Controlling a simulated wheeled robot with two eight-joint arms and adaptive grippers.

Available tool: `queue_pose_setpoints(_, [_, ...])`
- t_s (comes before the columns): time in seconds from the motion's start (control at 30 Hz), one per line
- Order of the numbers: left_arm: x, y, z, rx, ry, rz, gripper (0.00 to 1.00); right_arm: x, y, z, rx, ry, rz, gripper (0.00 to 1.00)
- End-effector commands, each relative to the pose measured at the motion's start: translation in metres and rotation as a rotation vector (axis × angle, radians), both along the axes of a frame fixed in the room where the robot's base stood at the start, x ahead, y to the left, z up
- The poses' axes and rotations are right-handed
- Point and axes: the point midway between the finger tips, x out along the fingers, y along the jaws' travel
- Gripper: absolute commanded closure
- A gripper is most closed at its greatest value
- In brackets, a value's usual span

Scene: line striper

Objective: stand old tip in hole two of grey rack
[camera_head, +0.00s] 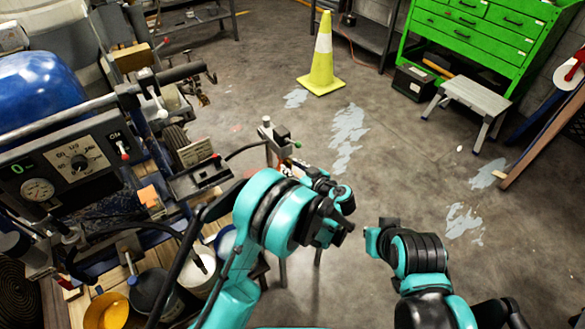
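My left gripper (343,219) is at the end of the teal arm near the picture's middle, over the floor to the right of the machine. It is seen from behind and above; its fingers are dark and foreshortened, so I cannot tell whether it is open or holds anything. My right gripper (377,236) is only partly seen, low and right of the left one, and its state is unclear. A small grey tray-like piece (198,180) on the machine's side may be the grey rack, but no holes can be made out. I cannot pick out the old tip.
The striper with a blue tank (38,92) and gauge panel (70,165) fills the left. A grey fitting (275,138) stands beside the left arm. Buckets (198,272) stand lower left. A yellow cone (322,62), step stool (475,94) and green cabinet (480,38) are farther back. The middle floor is open.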

Motion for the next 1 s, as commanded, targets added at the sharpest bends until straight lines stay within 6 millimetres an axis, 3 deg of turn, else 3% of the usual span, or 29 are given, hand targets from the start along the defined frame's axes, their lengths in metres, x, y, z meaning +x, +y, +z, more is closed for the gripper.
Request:
queue_pose_setpoints(0.17, [-0.0001,-0.0002,0.0001,0.000,0.000,0.000,0.70,0.0000,0.0000,-0.0004,0.000,0.000,0.000,1.00])
queue_pose_setpoints(0.3, [0.0000,-0.0001,0.0001,0.000,0.000,0.000,1.00,0.0000,0.0000,-0.0004,0.000,0.000,0.000,1.00])
queue_pose_setpoints(1.0, [-0.0066,-0.0050,-0.0005,0.000,0.000,0.000,1.00,0.0000,0.0000,-0.0034,0.000,0.000,0.000,1.00])
